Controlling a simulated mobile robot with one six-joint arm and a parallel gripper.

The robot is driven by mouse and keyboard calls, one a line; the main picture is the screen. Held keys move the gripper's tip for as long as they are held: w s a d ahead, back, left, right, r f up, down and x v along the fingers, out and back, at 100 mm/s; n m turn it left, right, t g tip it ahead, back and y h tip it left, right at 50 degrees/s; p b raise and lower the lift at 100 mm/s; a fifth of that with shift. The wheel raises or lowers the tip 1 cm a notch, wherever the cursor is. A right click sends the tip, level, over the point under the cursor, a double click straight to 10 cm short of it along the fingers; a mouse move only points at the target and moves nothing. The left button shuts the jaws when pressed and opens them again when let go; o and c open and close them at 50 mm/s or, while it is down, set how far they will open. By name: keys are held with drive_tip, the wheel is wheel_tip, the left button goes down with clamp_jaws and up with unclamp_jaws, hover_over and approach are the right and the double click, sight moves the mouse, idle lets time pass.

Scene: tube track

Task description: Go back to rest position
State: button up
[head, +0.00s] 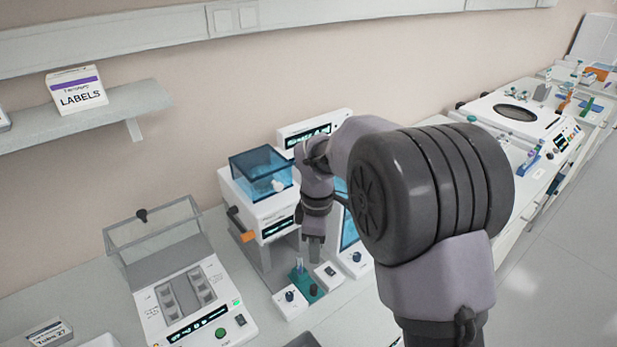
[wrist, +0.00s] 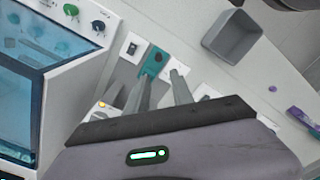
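My gripper (head: 314,257) hangs fingers-down in the head view, in front of the white machine with a blue clear top (head: 262,172). In the wrist view my gripper (wrist: 161,77) has its two fingers apart, with nothing seen held between them. A teal block (head: 306,286) stands on the bench just below and beside the fingers. The same teal block (wrist: 153,63) shows beyond the fingertips in the wrist view. Whether the fingers touch it cannot be told.
White knob modules (head: 290,303) flank the teal block. A device with a clear raised lid (head: 155,232) is at left, and a LABELS box (head: 76,89) sits on the shelf. In the wrist view a grey bin (wrist: 232,37) lies beyond. A centrifuge-like machine (head: 515,112) stands far right.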

drive_tip(key=s+d+r+m+t+y+b, duration=0.1)
drive_tip(key=s+d+r+m+t+b, duration=0.3)
drive_tip(key=s+m+b, duration=0.45)
drive_tip(key=s+d+f+m+t+y+b, duration=0.1)
drive_tip(key=s+m+b, duration=0.3)
drive_tip(key=s+m, duration=0.7)
drive_tip(key=s+d, duration=0.1)
drive_tip(key=s, duration=0.5)
drive_tip(key=shift+f+m+t, duration=0.35)
drive_tip(key=shift+f+t, duration=0.05)
drive_tip(key=shift+w, duration=0.1)
